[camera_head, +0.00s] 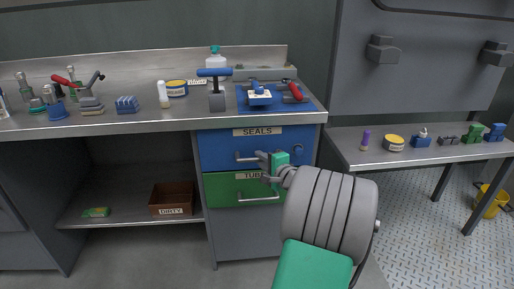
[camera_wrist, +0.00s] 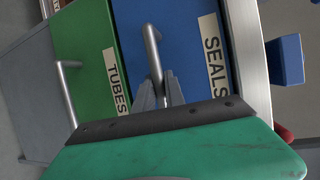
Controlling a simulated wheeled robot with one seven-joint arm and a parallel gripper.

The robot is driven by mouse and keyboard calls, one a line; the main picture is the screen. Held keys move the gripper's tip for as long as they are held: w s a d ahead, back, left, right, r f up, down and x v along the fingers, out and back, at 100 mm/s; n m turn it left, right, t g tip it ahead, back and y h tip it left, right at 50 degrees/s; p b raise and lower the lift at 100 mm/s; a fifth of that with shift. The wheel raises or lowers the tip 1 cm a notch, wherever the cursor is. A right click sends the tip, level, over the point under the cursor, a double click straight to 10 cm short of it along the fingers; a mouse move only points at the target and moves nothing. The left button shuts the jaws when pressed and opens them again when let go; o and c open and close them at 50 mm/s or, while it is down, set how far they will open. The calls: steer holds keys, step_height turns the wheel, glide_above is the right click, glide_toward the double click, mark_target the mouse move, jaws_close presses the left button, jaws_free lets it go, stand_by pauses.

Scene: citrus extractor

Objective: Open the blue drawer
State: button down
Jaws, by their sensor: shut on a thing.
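The blue drawer (camera_head: 222,146) is the top drawer under the workbench, with a "SEALS" label and a grey bar handle. Its front looks flush or nearly flush with the cabinet. My gripper (camera_head: 262,157) is at the right part of that handle (camera_head: 245,158), with the arm coming from the lower right. In the wrist view my gripper (camera_wrist: 158,93) has its two fingers shut on the handle (camera_wrist: 152,48), in front of the blue drawer (camera_wrist: 180,40). The fingers hide part of the handle.
A green drawer (camera_head: 225,188) labelled "TUBES" is directly below, with its own bar handle (camera_head: 258,199). The benchtop (camera_head: 140,124) above carries several tools and a blue mat (camera_head: 313,101). A lower side table (camera_head: 345,150) stands at right. The floor in front is clear.

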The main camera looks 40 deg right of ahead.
stand_by(0.4)
steer(key=shift+s+a+p, duration=0.2)
steer(key=shift+s+a, duration=0.35)
steer(key=shift+s, duration=0.25)
steer(key=shift+s+a+p, duration=0.15)
steer(key=shift+s+a, duration=0.35)
steer(key=shift+s, duration=0.25)
steer(key=c, duration=1.3)
jaws_free()
